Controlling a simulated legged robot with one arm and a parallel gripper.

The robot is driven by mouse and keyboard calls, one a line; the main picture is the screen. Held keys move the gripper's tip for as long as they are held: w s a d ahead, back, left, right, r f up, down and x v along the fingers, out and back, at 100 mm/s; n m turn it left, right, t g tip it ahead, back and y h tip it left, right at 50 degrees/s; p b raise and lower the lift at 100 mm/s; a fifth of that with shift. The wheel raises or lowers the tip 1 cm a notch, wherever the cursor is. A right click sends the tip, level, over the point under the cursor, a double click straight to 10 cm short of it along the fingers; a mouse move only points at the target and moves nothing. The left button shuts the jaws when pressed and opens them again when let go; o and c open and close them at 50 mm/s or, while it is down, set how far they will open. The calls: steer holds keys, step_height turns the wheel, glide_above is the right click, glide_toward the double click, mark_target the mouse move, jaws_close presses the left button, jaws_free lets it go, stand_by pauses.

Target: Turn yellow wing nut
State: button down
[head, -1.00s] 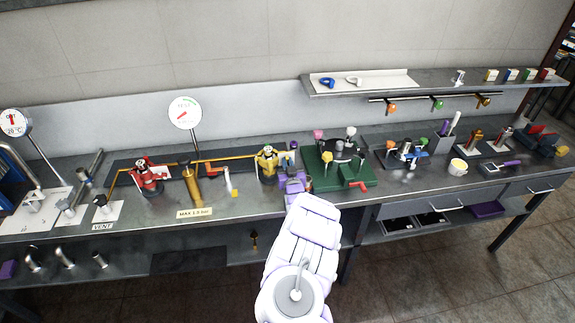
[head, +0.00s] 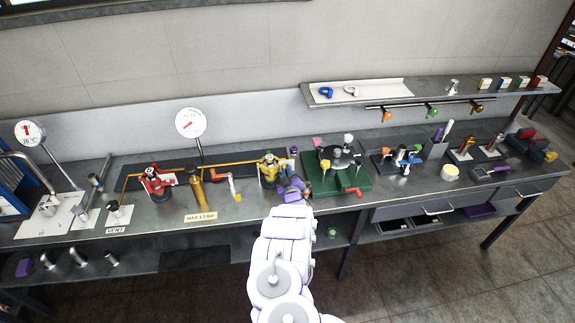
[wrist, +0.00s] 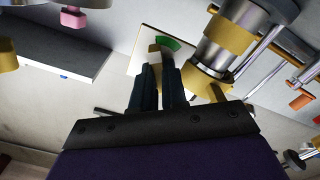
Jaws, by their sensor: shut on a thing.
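The yellow valve (head: 269,169) stands on the bench in the head view, left of the green fixture. In the wrist view its silver-and-yellow body (wrist: 228,40) fills the upper right. My gripper (head: 287,184) is at the right side of this valve; the arm hides part of the contact.
The green fixture (head: 350,183) with coloured knobs stands close right of my gripper. A red valve (head: 154,182) and a brass cylinder (head: 197,190) are to the left. A round gauge (head: 190,123) stands behind. A shelf (head: 440,91) hangs at the back right.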

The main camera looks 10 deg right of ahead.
steer(key=n+p, duration=0.1)
steer(key=n, duration=0.2)
steer(key=n+p, duration=0.1)
steer(key=n, duration=0.3)
steer(key=n+p, duration=0.1)
steer(key=n, duration=0.3)
steer(key=shift+a+f, duration=0.25)
steer(key=shift+f, duration=0.1)
stand_by(0.3)
steer(key=c, duration=1.2)
jaws_free()
steer(key=shift+a, duration=0.1)
steer(key=shift+o, duration=0.2)
